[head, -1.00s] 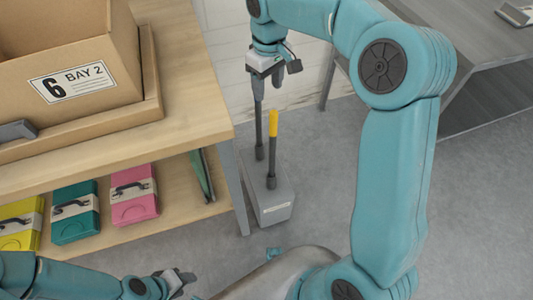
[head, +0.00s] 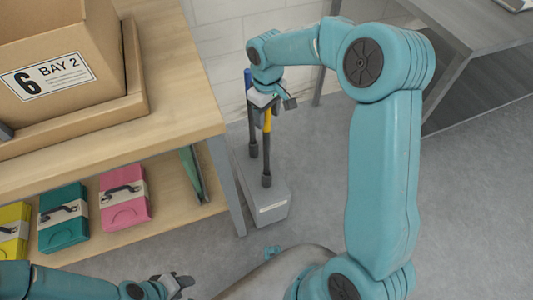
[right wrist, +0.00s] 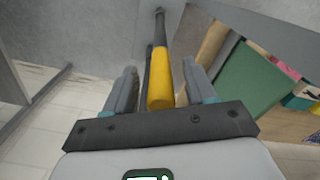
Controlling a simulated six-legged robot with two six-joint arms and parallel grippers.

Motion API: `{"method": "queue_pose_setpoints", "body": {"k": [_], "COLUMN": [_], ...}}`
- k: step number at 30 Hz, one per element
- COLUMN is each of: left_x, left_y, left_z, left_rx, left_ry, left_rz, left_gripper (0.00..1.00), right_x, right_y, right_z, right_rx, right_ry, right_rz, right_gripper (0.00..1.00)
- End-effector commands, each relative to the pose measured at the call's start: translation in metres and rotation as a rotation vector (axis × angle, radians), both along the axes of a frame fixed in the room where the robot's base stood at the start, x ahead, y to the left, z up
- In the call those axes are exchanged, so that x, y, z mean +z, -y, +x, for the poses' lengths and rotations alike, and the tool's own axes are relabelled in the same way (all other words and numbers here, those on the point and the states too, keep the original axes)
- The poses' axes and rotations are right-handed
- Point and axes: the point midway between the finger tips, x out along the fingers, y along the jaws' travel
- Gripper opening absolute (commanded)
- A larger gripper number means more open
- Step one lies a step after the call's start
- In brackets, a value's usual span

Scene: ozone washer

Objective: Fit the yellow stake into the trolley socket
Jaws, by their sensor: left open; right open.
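The yellow stake (head: 267,122) stands upright in a grey block (head: 262,198) on the floor; its grip is yellow and its lower shaft dark. A second stake with a blue top (head: 248,78) stands beside it in the same block. My right gripper (head: 264,112) is open at the yellow grip from above. In the right wrist view the yellow stake (right wrist: 163,85) lies between the open fingers (right wrist: 160,80); contact cannot be told. My left gripper (head: 180,282) is open and empty, low at the bottom edge. I cannot make out a trolley socket.
A wooden bench (head: 180,95) stands left, bearing a cardboard box (head: 60,60) marked 6 BAY 2. Its lower shelf holds yellow, teal (head: 63,217) and pink (head: 124,196) cases. A bench leg (head: 226,185) is close to the grey block. The floor to the right is clear.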

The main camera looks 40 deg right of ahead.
Motion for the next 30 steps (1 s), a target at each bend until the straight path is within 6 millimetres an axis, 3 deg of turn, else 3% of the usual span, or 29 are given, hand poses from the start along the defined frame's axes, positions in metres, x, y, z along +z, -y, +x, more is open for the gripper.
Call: {"method": "queue_pose_setpoints", "body": {"k": [3, 11, 16, 30], "left_x": [-0.0035, -0.0031, -0.0031, -0.0031], "left_y": [0.0000, 0.0000, 0.0000, -0.0001], "left_z": [0.0000, 0.0000, 0.0000, 0.0000], "left_rx": [0.000, 0.000, 0.000, 0.000], "left_ry": [0.000, 0.000, 0.000, 0.000], "left_rz": [0.000, 0.000, 0.000, 0.000], "left_gripper": [0.46, 0.46, 0.46, 0.46], "right_x": [-0.0146, -0.0162, -0.0161, -0.0159], "right_y": [-0.0005, -0.0004, -0.0005, -0.0005], "right_z": [0.0010, 0.0017, 0.0016, 0.0017], "right_rx": [0.001, 0.000, 0.001, 0.000], "right_ry": [-0.001, 0.001, 0.001, 0.001], "right_rz": [0.001, 0.000, 0.000, 0.000], "right_gripper": [0.55, 0.55, 0.00, 0.00]}}
